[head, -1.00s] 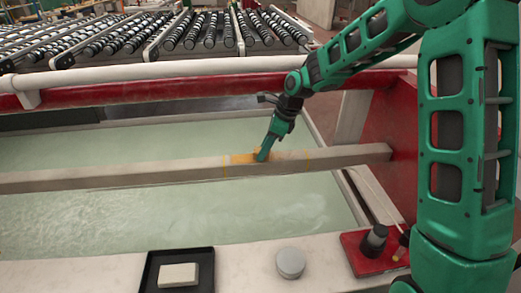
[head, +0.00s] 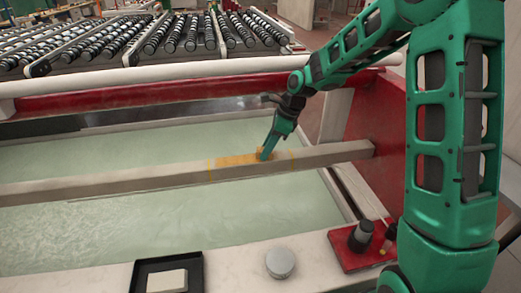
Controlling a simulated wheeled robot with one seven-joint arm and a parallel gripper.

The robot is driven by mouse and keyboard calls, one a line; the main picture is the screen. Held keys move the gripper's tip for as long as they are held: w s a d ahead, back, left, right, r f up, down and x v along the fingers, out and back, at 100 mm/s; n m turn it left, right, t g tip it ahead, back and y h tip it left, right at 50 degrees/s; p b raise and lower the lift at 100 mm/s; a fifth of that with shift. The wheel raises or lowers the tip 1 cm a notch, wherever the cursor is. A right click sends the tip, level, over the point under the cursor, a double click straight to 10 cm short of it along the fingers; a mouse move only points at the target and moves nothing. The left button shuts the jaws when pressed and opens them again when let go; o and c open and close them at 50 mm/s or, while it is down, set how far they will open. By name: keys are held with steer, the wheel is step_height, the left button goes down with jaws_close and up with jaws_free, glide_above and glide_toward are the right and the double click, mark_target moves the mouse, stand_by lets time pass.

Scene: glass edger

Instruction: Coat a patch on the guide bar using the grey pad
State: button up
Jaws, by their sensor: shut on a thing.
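The guide bar (head: 110,184) is a long pale beam running across the tank. Thin yellow lines mark off a stretch of it near its right end. An orange coat (head: 230,161) covers the left and middle part of that stretch, and the right part (head: 284,157) is bare. My gripper (head: 264,154) points down onto the bar's top at the right end of the coat. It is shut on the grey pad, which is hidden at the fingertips. I cannot see the contact clearly.
Pale green liquid (head: 150,233) lies on both sides of the bar. On the front ledge are a black tray (head: 140,276) with a pale block (head: 167,281), a round grey lid (head: 280,262) and a red plate (head: 350,262) with dark knobs. A red rail (head: 120,110) runs behind.

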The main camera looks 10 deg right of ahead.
mark_target(284, 154)
steer(key=shift+d, duration=3.85)
steer(key=shift+r, duration=3)
steer(key=shift+r, duration=1.5)
